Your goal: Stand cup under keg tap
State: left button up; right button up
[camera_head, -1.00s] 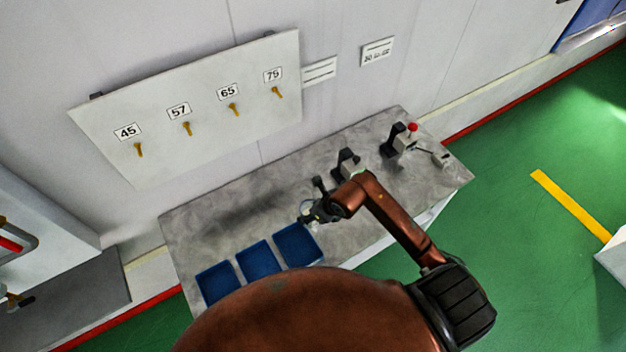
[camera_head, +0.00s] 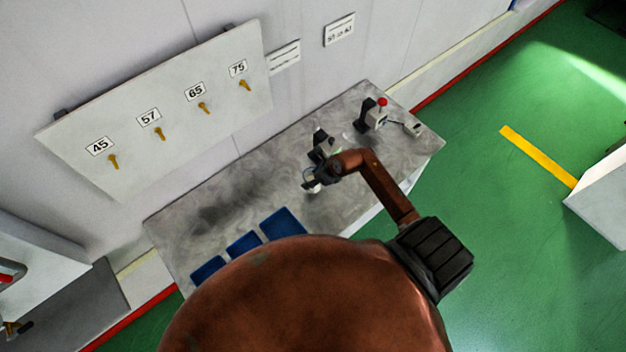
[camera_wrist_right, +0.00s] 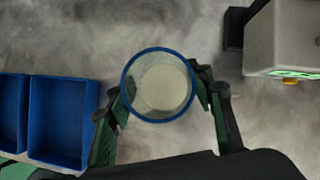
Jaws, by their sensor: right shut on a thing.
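My right gripper (camera_head: 311,180) is over the grey worktop (camera_head: 375,160). It is shut on a clear cup with a blue rim (camera_wrist_right: 160,85), gripped by its sides. The wrist view looks down into the cup's round mouth, and its inside looks pale and empty. In the head view the cup is a small pale shape in the fingers. Yellow tap-like fittings (camera_head: 158,134) stick out of the white wall panel under labels 45, 57, 65 and 75. I cannot tell which thing is the keg tap. My left gripper is out of view.
Blue trays (camera_wrist_right: 62,120) lie left of the cup. A boxy grey device with a green-lit display (camera_wrist_right: 285,40) stands close at right. Another device with a red knob (camera_head: 375,115) stands farther right on the worktop.

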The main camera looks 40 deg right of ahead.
jog(key=shift+d+f, duration=0.2)
jog(key=shift+w+d+f, duration=0.1)
jog(key=shift+d+f, duration=0.1)
jog(key=shift+f, duration=0.1)
jog(key=shift+w+f+p, duration=0.2)
jog(key=shift+f+p, duration=0.5)
jog(key=shift+f, duration=0.75)
jog(key=shift+s+f, duration=0.15)
jog(key=shift+s, duration=0.05)
jog(key=shift+w+d+f, duration=0.1)
jog(key=shift+f, duration=0.05)
jog(key=o, duration=1.2)
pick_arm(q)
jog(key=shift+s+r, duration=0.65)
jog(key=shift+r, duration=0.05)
pick_arm(e)
jog(key=shift+o, duration=0.3)
